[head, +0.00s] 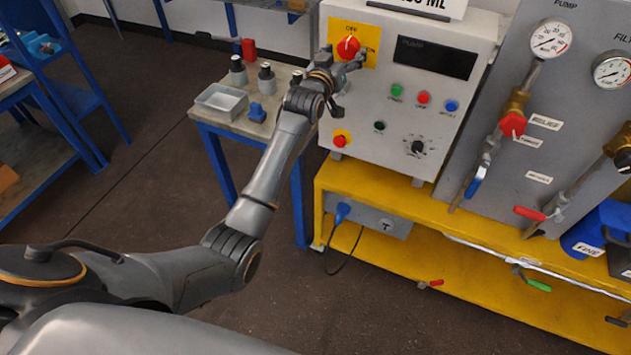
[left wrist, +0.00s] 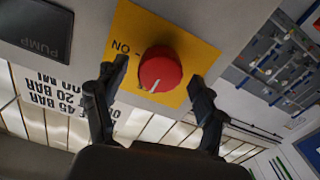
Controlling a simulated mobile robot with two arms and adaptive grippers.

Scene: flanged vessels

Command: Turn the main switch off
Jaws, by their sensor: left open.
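The main switch is a round red knob (head: 348,46) on a yellow plate (head: 366,33) at the top left of the grey pump panel. OFF is printed above it in the head view. In the left wrist view the knob (left wrist: 160,70) appears upside down, with ON to its left and a white mark near its lower edge. My left gripper (head: 346,57) is open, its fingers (left wrist: 158,80) on either side of the knob. I cannot tell whether they touch it. My right gripper is not in view.
The panel also carries a dark display (head: 436,58), small buttons (head: 423,97), a red button on yellow (head: 340,140) and a black selector (head: 417,147). A small table (head: 222,130) with a clear tray (head: 221,101) stands left. Gauges and valves are on the right.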

